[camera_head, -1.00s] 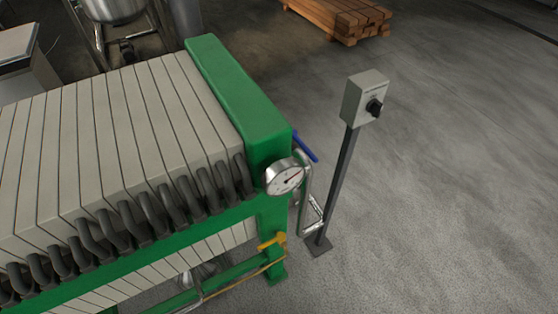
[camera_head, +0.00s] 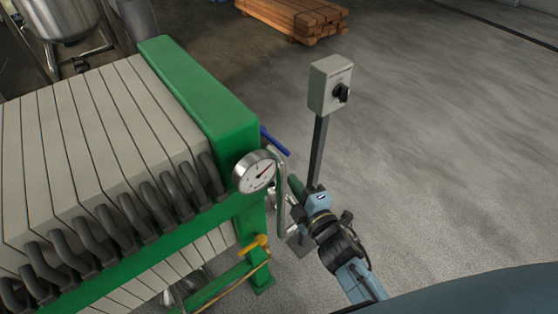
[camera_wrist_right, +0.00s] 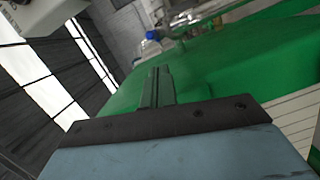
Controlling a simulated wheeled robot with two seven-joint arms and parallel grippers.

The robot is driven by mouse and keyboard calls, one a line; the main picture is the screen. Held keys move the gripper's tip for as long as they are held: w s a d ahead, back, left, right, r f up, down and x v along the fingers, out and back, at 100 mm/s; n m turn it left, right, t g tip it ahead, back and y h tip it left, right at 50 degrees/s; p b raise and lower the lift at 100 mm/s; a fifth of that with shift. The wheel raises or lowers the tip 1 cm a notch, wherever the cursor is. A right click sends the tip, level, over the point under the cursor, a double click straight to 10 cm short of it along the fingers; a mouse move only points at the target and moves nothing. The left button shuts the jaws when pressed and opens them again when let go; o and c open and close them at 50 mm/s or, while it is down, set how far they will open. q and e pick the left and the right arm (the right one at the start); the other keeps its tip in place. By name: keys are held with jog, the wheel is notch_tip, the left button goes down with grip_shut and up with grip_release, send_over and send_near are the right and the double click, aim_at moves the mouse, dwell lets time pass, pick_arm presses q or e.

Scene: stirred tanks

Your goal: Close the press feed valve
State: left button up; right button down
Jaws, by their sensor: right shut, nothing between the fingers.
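The filter press has a green end frame (camera_head: 205,95) with a blue lever handle (camera_head: 274,141) on its right side, by a pipe. A yellow valve handle (camera_head: 254,244) sits lower, below the round gauge (camera_head: 254,172). No label shows which handle is the feed valve. My right gripper (camera_head: 296,186) is shut and empty, below and right of the blue handle and apart from it, in front of the pipe. In the right wrist view its closed fingers (camera_wrist_right: 156,88) point over a green surface. Neither handle can be made out clearly there. My left gripper is out of view.
A grey switch box (camera_head: 330,84) with a black knob stands on a post close behind my right gripper. A bent metal pipe (camera_head: 282,205) runs beside the press. A timber stack (camera_head: 292,18) lies at the back. The floor to the right is clear.

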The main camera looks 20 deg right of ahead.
send_near(275, 142)
jog(key=w, duration=0.1)
jog(key=w+a, duration=0.1)
jog(key=w+a+f, duration=0.1)
jog(key=shift+w+b, duration=0.3)
jog(key=shift+b, duration=0.1)
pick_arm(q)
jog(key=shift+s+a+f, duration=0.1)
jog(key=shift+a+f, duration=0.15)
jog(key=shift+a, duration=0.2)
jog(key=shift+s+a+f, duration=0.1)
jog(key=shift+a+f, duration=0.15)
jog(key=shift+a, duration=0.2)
pick_arm(e)
jog(key=shift+w+a, duration=0.1)
jog(key=shift+w, duration=0.65)
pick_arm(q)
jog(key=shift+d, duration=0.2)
